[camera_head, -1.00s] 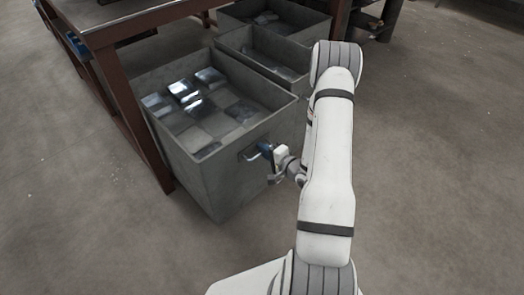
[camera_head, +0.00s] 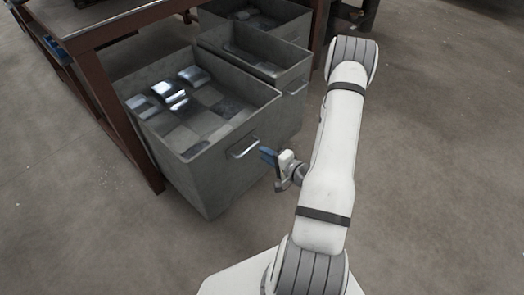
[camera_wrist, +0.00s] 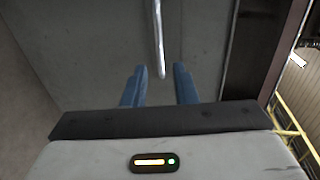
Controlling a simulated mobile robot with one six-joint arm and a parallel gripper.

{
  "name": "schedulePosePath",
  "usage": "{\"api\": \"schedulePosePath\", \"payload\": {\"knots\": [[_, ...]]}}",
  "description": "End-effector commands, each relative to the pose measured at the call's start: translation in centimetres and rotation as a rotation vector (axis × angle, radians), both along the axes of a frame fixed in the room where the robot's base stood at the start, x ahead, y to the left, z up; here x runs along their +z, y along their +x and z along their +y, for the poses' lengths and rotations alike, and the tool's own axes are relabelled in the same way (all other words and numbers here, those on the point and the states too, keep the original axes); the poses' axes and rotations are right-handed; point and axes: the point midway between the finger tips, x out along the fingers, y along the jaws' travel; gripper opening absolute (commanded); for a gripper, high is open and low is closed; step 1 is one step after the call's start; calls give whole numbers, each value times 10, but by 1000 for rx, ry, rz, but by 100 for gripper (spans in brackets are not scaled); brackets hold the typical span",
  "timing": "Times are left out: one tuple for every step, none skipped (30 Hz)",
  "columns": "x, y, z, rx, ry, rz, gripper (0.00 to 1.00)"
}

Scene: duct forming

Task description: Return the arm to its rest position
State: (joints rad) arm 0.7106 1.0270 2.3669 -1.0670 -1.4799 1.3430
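My gripper (camera_head: 268,156) is in front of the near grey metal bin, just right of its handle. The fingers look clear of the handle. My white arm is folded up over the right side of the head view.
The near bin (camera_head: 186,185) holds several flat, shiny metal pieces. More grey bins (camera_head: 290,76) stand behind it under a table with brown legs (camera_head: 125,118). The concrete floor to the right (camera_head: 440,150) is clear.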

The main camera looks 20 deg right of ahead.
Motion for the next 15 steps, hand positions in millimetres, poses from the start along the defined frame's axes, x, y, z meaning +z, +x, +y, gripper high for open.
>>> {"api": "schedulePosePath", "payload": {"knots": [[0, -1, 0, 0, 0, 0, 26], [0, -1, 0, 0, 0, 0, 26], [0, -1, 0, 0, 0, 0, 26], [0, -1, 0, 0, 0, 0, 26], [0, 0, 0, 0, 0, 0, 26], [0, 0, 0, 0, 0, 0, 26], [0, 0, 0, 0, 0, 0, 26], [0, 0, 0, 0, 0, 0, 26], [0, 0, 0, 0, 0, 0, 26], [0, 0, 0, 0, 0, 0, 26], [0, 0, 0, 0, 0, 0, 26], [0, 0, 0, 0, 0, 0, 26], [0, 0, 0, 0, 0, 0, 26], [0, 0, 0, 0, -2, 0, 26], [3, 1, 0, 2, -10, 2, 26]]}}
